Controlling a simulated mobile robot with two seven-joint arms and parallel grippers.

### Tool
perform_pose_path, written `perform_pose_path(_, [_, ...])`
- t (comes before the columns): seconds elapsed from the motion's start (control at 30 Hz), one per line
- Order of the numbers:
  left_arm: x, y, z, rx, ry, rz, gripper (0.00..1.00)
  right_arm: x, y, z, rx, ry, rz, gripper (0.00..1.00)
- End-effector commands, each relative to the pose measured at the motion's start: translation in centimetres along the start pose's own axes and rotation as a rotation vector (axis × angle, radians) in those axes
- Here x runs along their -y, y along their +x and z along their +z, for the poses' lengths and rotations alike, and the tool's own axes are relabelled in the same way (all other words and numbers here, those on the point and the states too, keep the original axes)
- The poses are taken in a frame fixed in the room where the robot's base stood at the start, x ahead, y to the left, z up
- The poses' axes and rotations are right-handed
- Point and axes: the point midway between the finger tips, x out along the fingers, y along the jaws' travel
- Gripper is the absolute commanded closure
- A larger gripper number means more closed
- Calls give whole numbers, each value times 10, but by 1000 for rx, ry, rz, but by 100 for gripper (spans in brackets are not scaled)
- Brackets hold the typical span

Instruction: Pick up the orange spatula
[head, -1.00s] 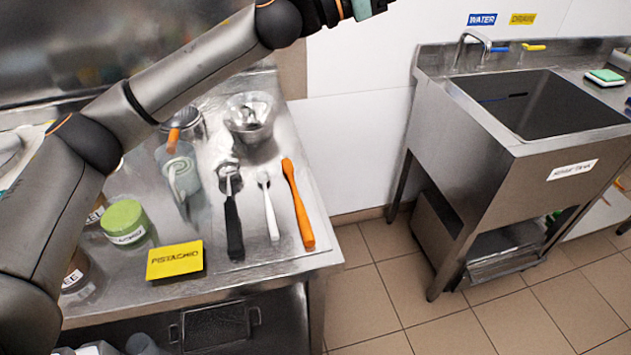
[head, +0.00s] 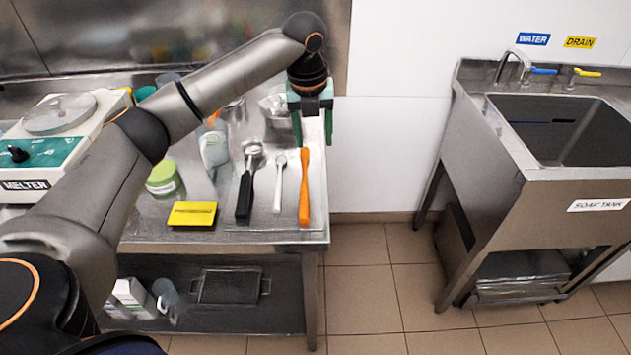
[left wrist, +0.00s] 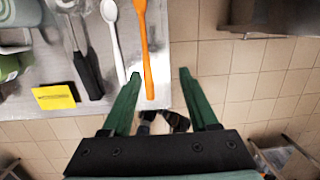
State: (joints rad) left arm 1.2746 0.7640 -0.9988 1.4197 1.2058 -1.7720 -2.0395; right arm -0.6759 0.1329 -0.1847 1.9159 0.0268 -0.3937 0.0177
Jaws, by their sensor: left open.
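The orange spatula (head: 304,190) lies on the steel table near its right edge, handle toward the front. My right gripper is not in view.
A white spoon (head: 279,185) and a black-handled scoop (head: 246,190) lie just left of the spatula. A yellow label block (head: 192,214), a green-lidded jar (head: 164,180) and a melter (head: 50,140) stand further left. A soak tank (head: 560,190) stands right, across open floor.

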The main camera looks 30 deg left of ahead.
Motion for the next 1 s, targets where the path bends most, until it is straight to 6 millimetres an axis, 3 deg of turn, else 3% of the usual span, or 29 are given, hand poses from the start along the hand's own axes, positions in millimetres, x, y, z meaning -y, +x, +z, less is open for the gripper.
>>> perform_pose_path(0.2, [-19,4,-24,-131,25,67,40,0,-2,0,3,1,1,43])
perform_pose_path(0.5, [-24,55,-32,-133,25,70,40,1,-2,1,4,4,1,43])
perform_pose_path(0.77, [-27,76,-34,-130,25,69,40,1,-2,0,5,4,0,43])
perform_pose_path(1.0, [-35,109,-42,-130,25,68,40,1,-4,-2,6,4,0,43])
